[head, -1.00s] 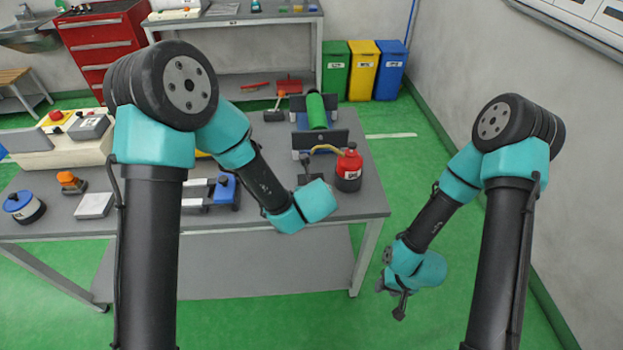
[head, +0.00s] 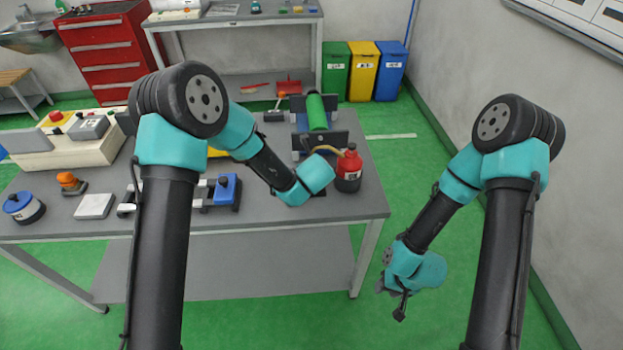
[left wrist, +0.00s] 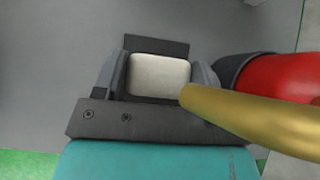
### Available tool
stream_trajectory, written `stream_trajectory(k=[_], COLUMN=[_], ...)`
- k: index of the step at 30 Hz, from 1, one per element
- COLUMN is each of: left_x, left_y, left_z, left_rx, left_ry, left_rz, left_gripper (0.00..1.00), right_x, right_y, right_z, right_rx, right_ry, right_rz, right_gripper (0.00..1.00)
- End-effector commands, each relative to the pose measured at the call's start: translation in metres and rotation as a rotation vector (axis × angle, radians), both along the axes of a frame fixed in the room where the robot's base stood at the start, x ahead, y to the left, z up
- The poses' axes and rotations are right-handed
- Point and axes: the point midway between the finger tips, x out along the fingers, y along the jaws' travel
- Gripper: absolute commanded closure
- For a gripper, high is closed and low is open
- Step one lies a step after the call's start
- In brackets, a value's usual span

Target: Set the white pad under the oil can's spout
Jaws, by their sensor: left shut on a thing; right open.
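The white pad (left wrist: 158,74) sits between the two fingers of my left gripper (left wrist: 160,80) in the left wrist view, and the gripper is shut on it. The oil can (left wrist: 275,76) is red with a dark band, just right of the gripper. Its gold spout (left wrist: 235,108) reaches left and its tip overlaps the pad's lower right corner in that view; the height gap cannot be told. In the head view the oil can (head: 348,167) stands on the bench's right part, and my left wrist hides its gripper and the pad. My right gripper (head: 393,298) is open, off the bench's right side.
A fixture with a green roller (head: 317,112) stands behind the can. The grey bench (head: 345,207) has a clear front right strip.

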Motion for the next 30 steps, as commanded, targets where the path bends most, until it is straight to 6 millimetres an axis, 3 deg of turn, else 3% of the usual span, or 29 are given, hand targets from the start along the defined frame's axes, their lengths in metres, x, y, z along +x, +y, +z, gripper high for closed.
stream_trajectory(k=[6,20,21,28,30], left_x=[0.0,0.0,0.0,0.0,0.0], left_y=[0.0,0.0,0.0,0.0,0.0], left_z=[-0.027,-0.033,-0.032,-0.032,-0.032], left_rx=[0.001,0.0,0.0,0.0,0.0], left_ry=[0.003,0.001,0.001,0.001,0.001], left_rz=[0.0,0.0,0.0,0.0,0.0], left_gripper=[0.61,0.61,0.31,0.09,0.09], right_x=[0.0,0.0,0.0,0.0,0.0], right_y=[0.0,0.0,0.0,0.0,0.0], right_z=[0.0,0.0,0.0,0.0,0.0], right_rx=[0.0,0.0,0.0,0.0,0.0], right_ry=[0.0,0.0,0.0,0.0,0.0], right_rz=[0.0,0.0,0.0,0.0,0.0], right_gripper=[0.57,0.57,0.57,0.57,0.57])
